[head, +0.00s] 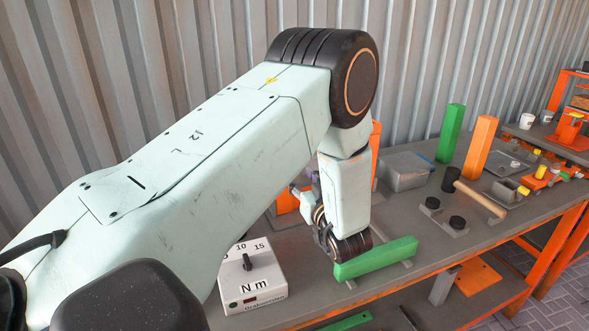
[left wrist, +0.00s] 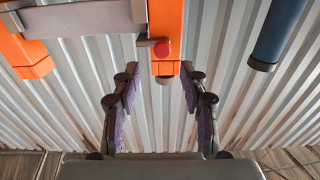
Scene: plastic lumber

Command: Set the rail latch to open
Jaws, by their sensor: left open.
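The rail latch shows in the left wrist view as a grey lever (left wrist: 138,43) with a round red knob (left wrist: 162,48) at its right end. The lever lies sideways and its knob is in front of an upright orange post (left wrist: 169,18). My left gripper (left wrist: 159,69) is open, with its two purple-padded fingers on either side of the post's lower end and the knob just beyond the tips. I see no contact. In the head view my left gripper (head: 309,190) is mostly hidden behind my own arm, and so is the latch. My right gripper is out of view.
A white torque box (head: 250,275) with a dial and a green bar (head: 376,258) lie near the bench's front edge. A blue cylinder (left wrist: 278,33) is right of my fingers.

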